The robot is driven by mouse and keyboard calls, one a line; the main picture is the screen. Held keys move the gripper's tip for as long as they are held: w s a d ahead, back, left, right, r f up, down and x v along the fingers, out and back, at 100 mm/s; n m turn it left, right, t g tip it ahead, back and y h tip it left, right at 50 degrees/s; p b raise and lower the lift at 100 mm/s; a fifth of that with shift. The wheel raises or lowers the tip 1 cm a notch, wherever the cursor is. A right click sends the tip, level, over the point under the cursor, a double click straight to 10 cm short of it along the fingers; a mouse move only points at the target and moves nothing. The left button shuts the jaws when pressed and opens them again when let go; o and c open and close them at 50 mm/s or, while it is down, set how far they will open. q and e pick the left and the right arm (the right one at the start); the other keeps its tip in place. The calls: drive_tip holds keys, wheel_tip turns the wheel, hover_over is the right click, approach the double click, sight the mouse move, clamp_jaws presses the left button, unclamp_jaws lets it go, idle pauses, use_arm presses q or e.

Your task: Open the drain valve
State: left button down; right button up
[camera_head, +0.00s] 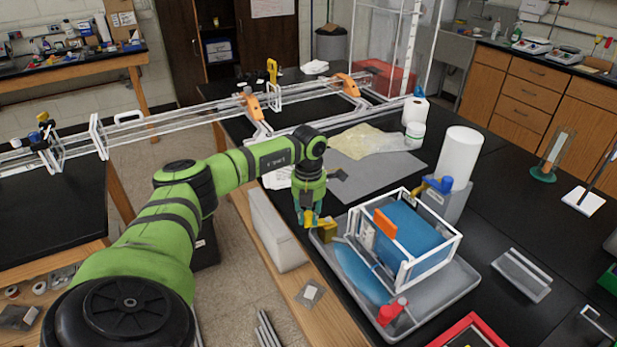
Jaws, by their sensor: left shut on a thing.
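The extrusion frame, a white open box frame (451,248) around a blue block (415,226), stands in a grey tray (458,291) on the black bench. My left gripper (310,221) points down at the tray's left rim. It is shut on a small yellow part, which looks like the valve handle; the fingers hide much of it. I cannot tell from this view how far the handle is turned. A red fitting (392,312) sits at the front of the tray. An orange plate (385,223) stands at the frame's left side. My right gripper is not in view.
A white cylinder (460,157) stands on a grey block behind the frame, with a blue fitting (440,185) beside it. A grey bracket (522,274) lies to the right. A white box (275,232) is left of the tray.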

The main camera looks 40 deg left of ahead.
sight(309, 215)
use_arm(q)
drive_tip(key=shift+s+d+n, duration=0.1)
drive_tip(key=shift+n, duration=0.3)
drive_tip(key=c, duration=1)
unclamp_jaws()
wheel_tip(309, 215, up, 12)
drive_tip(key=shift+r, duration=0.1)
